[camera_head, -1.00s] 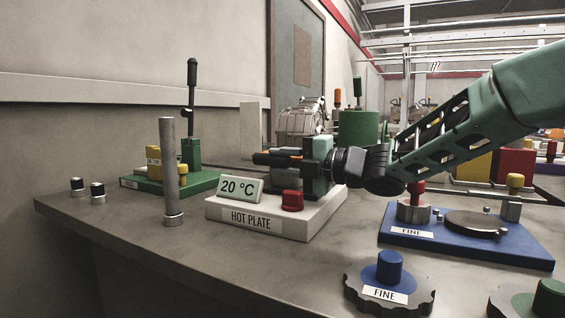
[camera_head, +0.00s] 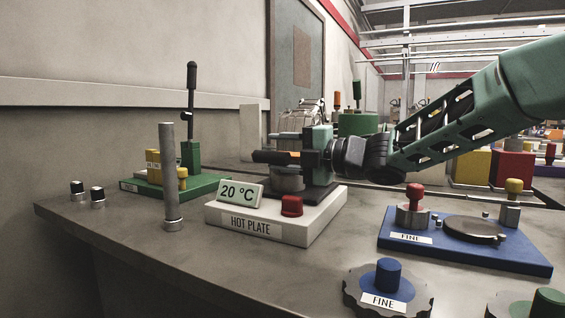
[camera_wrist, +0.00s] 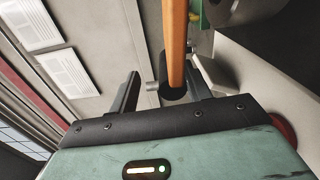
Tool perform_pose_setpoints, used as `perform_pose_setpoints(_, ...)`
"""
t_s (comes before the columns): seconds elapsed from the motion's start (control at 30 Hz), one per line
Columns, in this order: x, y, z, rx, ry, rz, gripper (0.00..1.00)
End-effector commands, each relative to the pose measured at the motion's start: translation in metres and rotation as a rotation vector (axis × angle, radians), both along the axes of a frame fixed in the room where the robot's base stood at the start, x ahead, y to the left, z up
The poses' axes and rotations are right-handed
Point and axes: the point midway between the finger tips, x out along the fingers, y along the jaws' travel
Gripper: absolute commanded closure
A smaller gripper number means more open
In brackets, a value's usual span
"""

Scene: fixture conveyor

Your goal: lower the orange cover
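An orange bar (camera_wrist: 174,42) with a dark end cap runs between the two fingers of my gripper (camera_wrist: 167,72) in the wrist view. A gap shows between the bar and the left finger; the bar lies closer to the right finger. I cannot tell whether this bar is part of the orange cover. In the head view my gripper (camera_head: 268,146) reaches left over the hot plate (camera_head: 262,228), with fingers apart. A small orange patch (camera_head: 284,153) shows at the fingers. A grey cylinder (camera_head: 288,183) stands on the plate below, partly hidden by the gripper.
A red knob (camera_head: 291,206) and a temperature display (camera_head: 240,194) sit on the hot plate. A grey post (camera_head: 169,180) stands to its left, with a green fixture (camera_head: 200,185) behind. A blue fixture (camera_head: 465,251) is at right.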

Motion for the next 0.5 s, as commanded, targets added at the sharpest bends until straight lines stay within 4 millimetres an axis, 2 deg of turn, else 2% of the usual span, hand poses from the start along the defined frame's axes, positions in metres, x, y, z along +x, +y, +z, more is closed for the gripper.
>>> perform_pose_setpoints(0.03,0.0,0.0,0.018,0.003,-0.007,-0.002,0.53)
perform_pose_setpoints(0.2,0.0,0.0,0.047,0.002,-0.004,-0.001,0.53)
perform_pose_setpoints(0.33,0.0,0.0,0.062,0.003,-0.003,0.0,0.53)
perform_pose_setpoints(0.5,0.0,0.0,0.067,0.001,-0.003,0.0,0.53)
